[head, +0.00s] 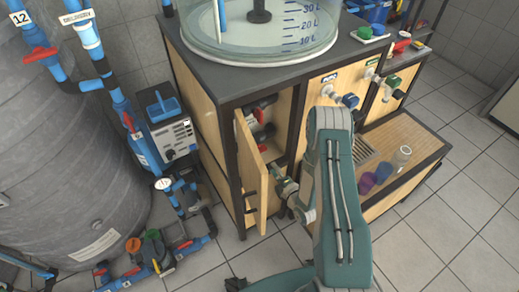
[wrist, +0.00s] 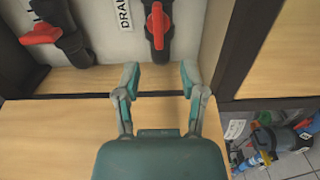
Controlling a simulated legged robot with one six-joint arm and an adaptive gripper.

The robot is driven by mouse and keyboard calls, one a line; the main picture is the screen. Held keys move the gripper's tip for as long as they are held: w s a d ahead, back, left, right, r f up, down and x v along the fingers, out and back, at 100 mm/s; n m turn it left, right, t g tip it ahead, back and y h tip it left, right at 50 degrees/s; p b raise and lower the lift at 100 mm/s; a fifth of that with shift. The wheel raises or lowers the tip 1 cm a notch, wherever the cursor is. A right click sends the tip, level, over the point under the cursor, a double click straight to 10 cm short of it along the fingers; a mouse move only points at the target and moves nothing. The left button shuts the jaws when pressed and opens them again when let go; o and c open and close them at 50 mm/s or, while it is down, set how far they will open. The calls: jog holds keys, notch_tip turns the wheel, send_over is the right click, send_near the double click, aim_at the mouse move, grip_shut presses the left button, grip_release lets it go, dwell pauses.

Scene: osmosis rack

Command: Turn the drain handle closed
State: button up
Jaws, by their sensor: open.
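The red drain handle (wrist: 158,24) sits on a dark valve beside a white label (wrist: 125,12) reading "DRA…", its end cut off. The handle lies roughly along its pipe, near the top of the wrist view. My gripper (wrist: 159,78) is open and empty. Its two fingertips are just below the handle in that view, one to each side of its line, with a gap between them and the handle. In the head view my gripper (head: 284,188) is low beside the open cabinet door, and its fingers are hard to make out.
A second red handle (wrist: 42,34) sits to the left, across its dark pipe. The wooden cabinet door (head: 250,165) stands open beside my gripper. Dark frame posts (wrist: 235,45) edge the opening. Blue floor piping (head: 170,255) and a large grey tank (head: 60,140) are at left.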

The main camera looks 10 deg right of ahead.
aim_at(260, 149)
jog(key=x, duration=1)
jog(key=shift+w+a, duration=0.15)
jog(key=shift+w, duration=0.15)
grip_shut()
